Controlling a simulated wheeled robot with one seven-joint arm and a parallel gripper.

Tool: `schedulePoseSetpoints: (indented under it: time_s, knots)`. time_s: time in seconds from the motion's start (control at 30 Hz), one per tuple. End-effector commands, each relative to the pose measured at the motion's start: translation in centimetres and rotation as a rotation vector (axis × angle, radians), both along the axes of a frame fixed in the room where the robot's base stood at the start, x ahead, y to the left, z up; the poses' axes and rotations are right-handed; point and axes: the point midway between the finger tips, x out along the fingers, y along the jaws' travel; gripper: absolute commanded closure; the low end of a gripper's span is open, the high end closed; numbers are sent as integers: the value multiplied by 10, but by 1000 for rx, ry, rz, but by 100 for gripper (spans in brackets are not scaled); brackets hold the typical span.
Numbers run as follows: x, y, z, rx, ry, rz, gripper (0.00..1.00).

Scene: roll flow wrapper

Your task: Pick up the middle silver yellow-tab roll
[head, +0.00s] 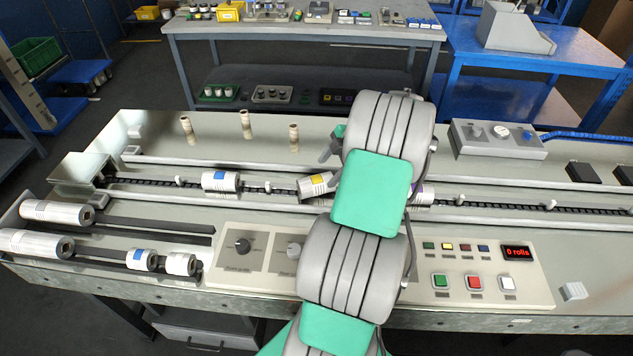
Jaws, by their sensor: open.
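The yellow-tab roll (316,185), silver-white with a yellow patch on top, lies slightly askew on the dark chain conveyor (270,188). My arm covers its right end. A blue-tab roll (220,181) lies to its left on the same conveyor. A purple-tab roll (422,194) shows partly to the right, behind my arm. My gripper (330,150) is mostly hidden behind my arm, with only a grey part showing just above the yellow-tab roll. It is open. I cannot tell its exact distance from the roll.
Three brown upright cores (245,124) stand behind the conveyor. Several rolls (40,243) lie at the front left. A control panel (470,270) with buttons and a "0 rolls" display is at the front right. A grey box with knobs (497,138) stands at the back right.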

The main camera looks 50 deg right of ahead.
Motion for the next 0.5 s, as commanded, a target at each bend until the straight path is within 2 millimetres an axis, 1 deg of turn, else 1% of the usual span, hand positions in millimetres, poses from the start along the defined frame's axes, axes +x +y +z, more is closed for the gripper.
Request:
schedulePoseSetpoints:
  time_s: [0.27,0.4,0.5]
  knots:
    - [13,8,-32,0,-2,7,35]
    - [23,14,-56,1,-2,6,35]
    - [27,16,-65,-1,-2,4,35]
